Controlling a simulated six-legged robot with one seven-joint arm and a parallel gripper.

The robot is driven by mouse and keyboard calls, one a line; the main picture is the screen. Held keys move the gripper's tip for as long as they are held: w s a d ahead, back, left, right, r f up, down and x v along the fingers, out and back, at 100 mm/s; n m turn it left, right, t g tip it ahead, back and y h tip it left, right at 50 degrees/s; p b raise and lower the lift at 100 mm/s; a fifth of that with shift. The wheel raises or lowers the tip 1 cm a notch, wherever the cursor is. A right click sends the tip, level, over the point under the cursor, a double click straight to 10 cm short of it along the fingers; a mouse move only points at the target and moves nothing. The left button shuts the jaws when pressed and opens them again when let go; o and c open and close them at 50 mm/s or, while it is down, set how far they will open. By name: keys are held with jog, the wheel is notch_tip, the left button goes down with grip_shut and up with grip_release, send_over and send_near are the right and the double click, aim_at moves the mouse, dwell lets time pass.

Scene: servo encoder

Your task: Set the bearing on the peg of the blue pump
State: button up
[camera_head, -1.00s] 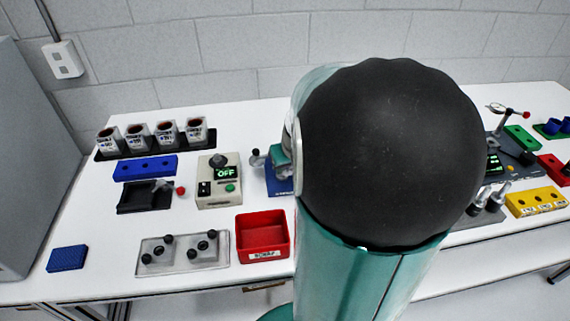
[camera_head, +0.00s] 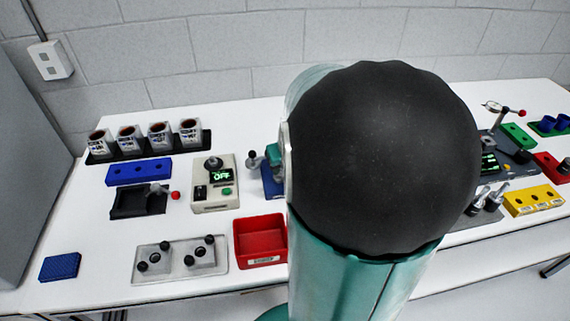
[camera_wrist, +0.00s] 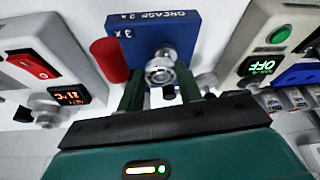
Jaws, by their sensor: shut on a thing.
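In the wrist view my gripper (camera_wrist: 160,82) is shut on a small silver ring-shaped bearing (camera_wrist: 158,76), held between its two dark green fingertips. The blue pump (camera_wrist: 140,35), marked "GREASE 3x", lies just beyond the bearing. Silver metal of the pump shows right behind the bearing, and I cannot tell whether the bearing is around the peg or only in front of it. In the head view only a strip of the blue pump (camera_head: 268,184) shows; my arm hides the rest and the bearing.
A red cylinder (camera_wrist: 109,60) stands close beside the fingers. A box with an OFF display (camera_head: 214,190) is left of the pump, with a red bin (camera_head: 260,255) in front. In the wrist view a box with a red switch (camera_wrist: 33,63) is on the other side.

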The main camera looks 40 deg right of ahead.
jog(key=shift+s+a+r, duration=0.15)
jog(key=shift+s+r, duration=0.15)
jog(key=shift+s, duration=0.2)
jog(key=shift+s+a+r, duration=0.1)
jog(key=shift+s+r, duration=0.15)
jog(key=shift+s, duration=0.2)
jog(key=shift+w+d+f, duration=0.1)
jog(key=shift+w+f, duration=0.1)
jog(key=shift+w, duration=0.2)
jog(key=shift+w+d+f, duration=0.1)
jog(key=shift+w+f, duration=0.05)
jog(key=shift+w, duration=0.25)
jog(key=shift+s+a+r, duration=0.15)
jog(key=shift+s, duration=0.15)
jog(key=shift+w+f, duration=0.3)
jog(key=shift+w, duration=0.4)
jog(key=shift+w+f, duration=0.3)
jog(key=shift+w, duration=0.35)
jog(key=shift+w, duration=0.2)
jog(key=shift+s+r, duration=0.25)
jog(key=shift+s, duration=0.15)
jog(key=shift+f, duration=0.2)
jog(key=shift+f, duration=0.45)
jog(key=shift+f, duration=0.25)
